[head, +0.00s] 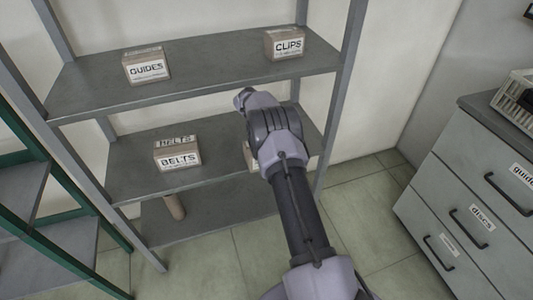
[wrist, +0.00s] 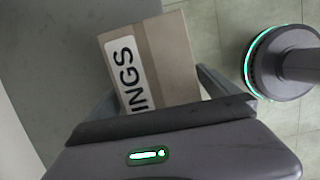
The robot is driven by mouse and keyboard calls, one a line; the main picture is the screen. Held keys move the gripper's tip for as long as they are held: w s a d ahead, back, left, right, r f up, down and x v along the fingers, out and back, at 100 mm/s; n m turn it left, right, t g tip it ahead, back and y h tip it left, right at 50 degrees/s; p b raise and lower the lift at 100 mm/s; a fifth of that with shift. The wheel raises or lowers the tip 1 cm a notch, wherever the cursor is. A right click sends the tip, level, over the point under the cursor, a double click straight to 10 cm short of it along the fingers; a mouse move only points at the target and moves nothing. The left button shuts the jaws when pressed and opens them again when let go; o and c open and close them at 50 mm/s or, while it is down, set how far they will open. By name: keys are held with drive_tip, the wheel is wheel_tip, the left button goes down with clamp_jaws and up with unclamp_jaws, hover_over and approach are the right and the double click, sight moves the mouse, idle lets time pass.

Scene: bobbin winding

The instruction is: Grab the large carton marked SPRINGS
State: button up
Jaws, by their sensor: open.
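The SPRINGS carton (wrist: 168,62) is a brown box with a white label, close in front of my gripper in the wrist view. Only the letters "INGS" show, and its near end is hidden behind the gripper body. My gripper (wrist: 155,90) is open, with a finger on either side of the carton's near end. I cannot tell whether the fingers touch it. In the head view a sliver of a carton (head: 248,157) shows on the middle shelf, mostly hidden by my arm, which also hides the gripper.
A BELTS carton (head: 177,157) stands on the same shelf to the left. GUIDES (head: 146,66) and CLIPS (head: 284,44) cartons stand on the shelf above. A brown cylinder (head: 175,207) is on the bottom shelf. A drawer cabinet (head: 455,205) stands at the right.

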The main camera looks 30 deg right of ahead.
drive_tip(key=shift+f+b, duration=0.35)
drive_tip(key=shift+f, duration=0.35)
drive_tip(key=shift+r, duration=0.1)
drive_tip(key=c, duration=1.9)
drive_tip(key=shift+r+p, duration=0.15)
drive_tip(key=shift+p, duration=0.2)
